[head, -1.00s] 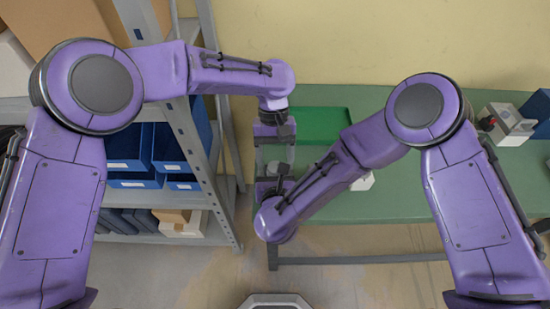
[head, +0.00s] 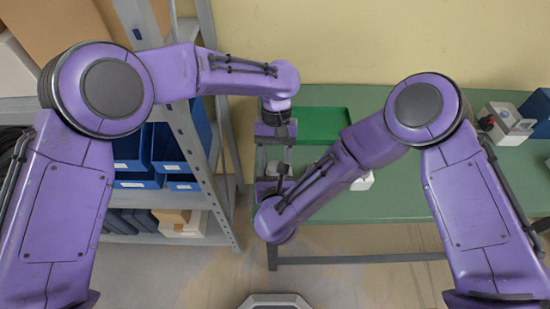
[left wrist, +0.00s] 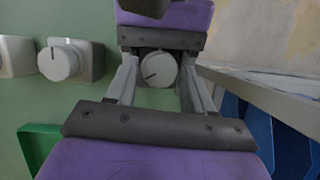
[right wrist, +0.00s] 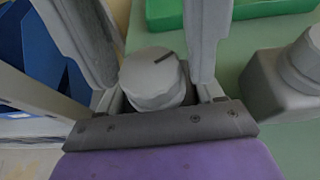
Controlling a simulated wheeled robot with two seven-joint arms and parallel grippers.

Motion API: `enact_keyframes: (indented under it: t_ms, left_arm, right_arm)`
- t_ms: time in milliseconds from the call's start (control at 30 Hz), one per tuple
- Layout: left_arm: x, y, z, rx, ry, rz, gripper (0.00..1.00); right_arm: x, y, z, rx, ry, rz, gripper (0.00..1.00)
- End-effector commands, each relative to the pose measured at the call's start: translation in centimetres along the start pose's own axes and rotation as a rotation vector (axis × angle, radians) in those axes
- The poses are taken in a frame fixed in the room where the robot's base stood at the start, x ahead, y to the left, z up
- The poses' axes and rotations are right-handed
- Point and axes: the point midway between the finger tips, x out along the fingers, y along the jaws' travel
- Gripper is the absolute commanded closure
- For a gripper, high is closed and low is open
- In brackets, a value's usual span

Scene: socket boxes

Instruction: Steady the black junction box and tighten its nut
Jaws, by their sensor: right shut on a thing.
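The nut is a pale grey round knob with a dark mark; it shows in the left wrist view (left wrist: 157,69) and the right wrist view (right wrist: 153,78). The black junction box (right wrist: 122,106) is under it, mostly hidden. My right gripper (head: 272,188) is shut on the box from the near side. My left gripper (head: 275,170) comes from the far side with its fingers apart, one on each side of the nut. In the right wrist view gaps show between these fingers and the nut. In the head view the arms and grippers hide the box.
A green tray (head: 322,120) lies on the green table (head: 395,220) behind the grippers. A grey box with a round knob (left wrist: 88,60) stands close by. A metal shelf with blue bins (head: 130,148) is at the left. Another box (head: 510,125) stands at the far right.

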Motion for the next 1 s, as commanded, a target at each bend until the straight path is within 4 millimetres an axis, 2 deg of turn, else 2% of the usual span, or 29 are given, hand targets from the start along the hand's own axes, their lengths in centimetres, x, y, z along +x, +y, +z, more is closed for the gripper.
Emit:
enact_keyframes:
  t_ms: [367, 467, 700, 800, 1000]
  left_arm:
    - [-0.4, 0.0, 0.0, -0.001, 0.001, 0.001, 0.33]
    - [-2.0, 0.0, -0.1, -0.002, 0.004, 0.001, 0.33]
    - [-8.1, 0.0, -0.1, -0.002, 0.005, 0.002, 0.33]
    - [-10.1, 0.1, -0.1, -0.001, 0.003, 0.001, 0.33]
    - [-12.0, 0.0, 0.0, 0.000, 0.000, 0.001, 0.33]
  right_arm:
    - [0.0, 0.0, 0.0, 0.000, -0.001, 0.000, 0.71]
    - [0.0, 0.0, 0.1, 0.000, -0.001, 0.000, 0.71]
    - [0.0, 0.0, 0.0, 0.000, -0.001, 0.000, 0.71]
    - [0.0, 0.0, 0.0, 0.000, -0.001, 0.000, 0.71]
    - [0.0, 0.0, 0.0, 0.000, -0.001, 0.000, 0.71]
